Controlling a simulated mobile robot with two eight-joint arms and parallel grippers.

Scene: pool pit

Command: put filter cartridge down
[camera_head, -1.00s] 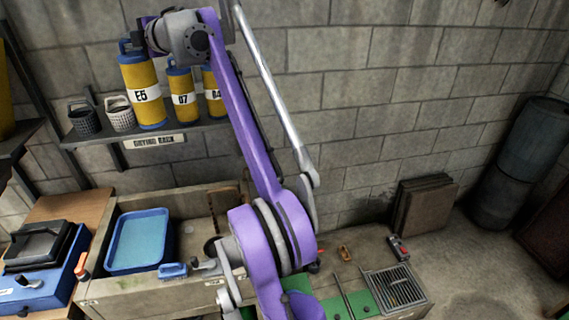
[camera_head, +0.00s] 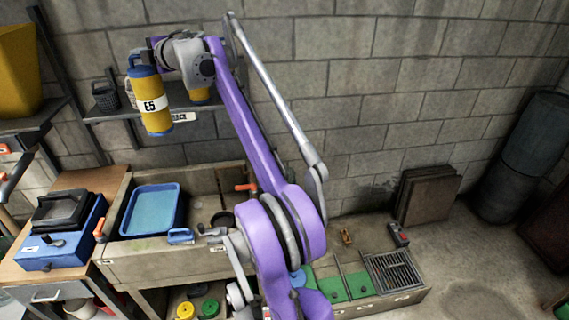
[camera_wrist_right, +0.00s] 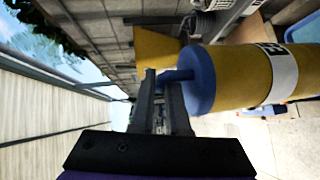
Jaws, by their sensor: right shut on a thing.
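The filter cartridge E5 (camera_head: 155,108), yellow with blue ends and a white label, hangs roughly upright in front of the drying rack shelf (camera_head: 107,114). Its lower end shows below the shelf's front edge. My right gripper (camera_head: 146,57) is shut on its top handle; the fingers are partly hidden by my wrist in the head view. In the right wrist view, my right gripper (camera_wrist_right: 165,90) grips the blue handle, and the cartridge body (camera_wrist_right: 235,80) extends to the right. Another yellow cartridge (camera_head: 199,95) stands on the shelf, mostly hidden behind my arm. My left gripper is not in view.
A dark basket (camera_head: 106,97) stands at the shelf's left end. Below are a stone sink (camera_head: 215,180) with a blue tray (camera_head: 152,211), and a bench with a blue case (camera_head: 62,238). A yellow container (camera_head: 18,72) stands on the left shelf.

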